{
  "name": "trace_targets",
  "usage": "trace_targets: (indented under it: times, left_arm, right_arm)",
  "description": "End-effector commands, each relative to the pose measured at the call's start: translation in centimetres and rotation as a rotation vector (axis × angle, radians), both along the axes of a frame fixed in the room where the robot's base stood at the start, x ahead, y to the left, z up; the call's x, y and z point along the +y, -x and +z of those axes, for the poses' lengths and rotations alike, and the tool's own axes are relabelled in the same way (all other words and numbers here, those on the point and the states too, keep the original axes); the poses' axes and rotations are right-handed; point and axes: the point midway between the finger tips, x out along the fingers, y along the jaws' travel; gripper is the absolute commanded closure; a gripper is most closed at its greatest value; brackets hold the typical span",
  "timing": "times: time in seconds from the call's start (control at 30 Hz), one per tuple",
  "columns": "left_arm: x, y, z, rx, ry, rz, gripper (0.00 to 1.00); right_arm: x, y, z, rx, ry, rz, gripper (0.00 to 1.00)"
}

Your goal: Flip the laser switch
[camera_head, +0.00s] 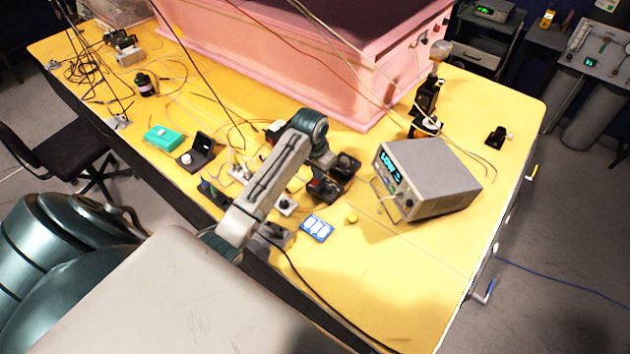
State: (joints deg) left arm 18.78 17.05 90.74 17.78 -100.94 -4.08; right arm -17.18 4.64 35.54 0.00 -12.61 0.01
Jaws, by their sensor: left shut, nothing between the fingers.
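A grey box instrument (437,178) with a lit blue display stands on the yellow table, right of centre. Its front, with a knob and handle, faces left. I cannot single out the laser switch at this size. My left arm reaches up from the lower left and bends down at the teal wrist. My left gripper (328,182) is shut and empty, low over the table among small dark devices, left of the instrument. Its fingertips are hard to tell from the dark parts around them. My right gripper is not in view.
The yellow table (372,290) is clear at its front right. A pink enclosure (310,62) stands behind, with loose cables across it. A black stand (427,100) rises behind the instrument.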

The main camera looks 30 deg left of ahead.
Motion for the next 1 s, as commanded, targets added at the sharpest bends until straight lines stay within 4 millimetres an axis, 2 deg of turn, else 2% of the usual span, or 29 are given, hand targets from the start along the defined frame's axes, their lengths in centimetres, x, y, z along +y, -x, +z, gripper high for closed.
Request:
trace_targets:
  times: [0.27, 0.57, 1.0]
  left_arm:
    - [0.0, 0.0, -0.1, 0.001, 0.0, 0.0, 1.0]
    - [0.0, 0.0, 2.3, -0.001, -0.001, 0.0, 1.0]
    - [0.0, -0.1, 5.7, -0.003, -0.001, 0.0, 1.0]
  right_arm:
    - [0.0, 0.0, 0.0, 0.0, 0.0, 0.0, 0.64]
    - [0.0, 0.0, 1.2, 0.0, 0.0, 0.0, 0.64]
    - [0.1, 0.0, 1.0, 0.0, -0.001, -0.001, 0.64]
